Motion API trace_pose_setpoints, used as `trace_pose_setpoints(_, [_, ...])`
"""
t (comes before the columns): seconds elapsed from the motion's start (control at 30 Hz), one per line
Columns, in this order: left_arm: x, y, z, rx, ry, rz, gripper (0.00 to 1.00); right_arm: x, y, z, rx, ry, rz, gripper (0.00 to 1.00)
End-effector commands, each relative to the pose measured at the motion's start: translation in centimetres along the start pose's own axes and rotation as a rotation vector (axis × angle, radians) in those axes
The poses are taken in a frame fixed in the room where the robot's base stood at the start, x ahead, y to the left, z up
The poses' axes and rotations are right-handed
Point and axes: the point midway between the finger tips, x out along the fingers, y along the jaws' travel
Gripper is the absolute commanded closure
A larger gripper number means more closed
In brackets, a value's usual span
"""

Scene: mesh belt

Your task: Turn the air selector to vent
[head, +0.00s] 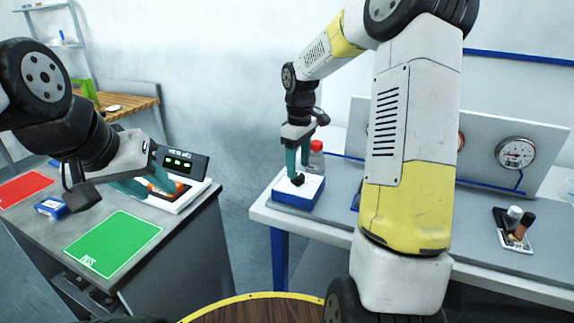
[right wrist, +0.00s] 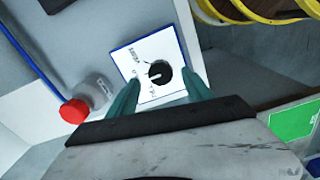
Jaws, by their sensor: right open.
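The air selector is a blue box with a white top face (head: 312,188) and a black round knob (head: 298,179), on the grey bench. In the right wrist view its white plate (right wrist: 145,54) carries small lettering, too blurred to read surely, and the knob (right wrist: 160,75) has a white mark pointing roughly left. My right gripper (head: 298,165) points down over the selector, its teal fingers apart on either side of the knob. Whether they touch it is unclear. My left gripper (head: 148,183) is over the left table beside an orange item (head: 165,187); its grip is unclear.
A red-capped bottle (head: 317,147) stands close behind the selector. A gauge panel (head: 540,140) and a small tray of cylinders (head: 513,240) are to the right.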

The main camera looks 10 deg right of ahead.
Motion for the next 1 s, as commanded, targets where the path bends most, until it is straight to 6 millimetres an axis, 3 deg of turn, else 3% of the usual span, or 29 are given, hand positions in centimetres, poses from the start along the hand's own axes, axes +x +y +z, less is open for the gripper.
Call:
trace_pose_setpoints(0.2, [0.0,0.0,0.0,0.0,0.0,0.0,0.64,2.6,0.0,0.1,0.001,-0.001,-0.001,0.41])
trace_pose_setpoints(0.53, [0.0,0.0,0.0,0.0,0.0,0.0,0.64,3.0,0.0,0.0,0.001,0.0,0.0,0.41])
trace_pose_setpoints(0.83, [0.0,0.0,0.0,0.0,0.0,0.0,0.64,3.0,0.0,0.0,0.001,0.0,0.0,0.97])
trace_pose_setpoints(1.0, [0.0,0.0,0.0,0.0,0.0,0.0,0.64,3.0,0.0,0.0,0.006,0.0,0.001,1.0])
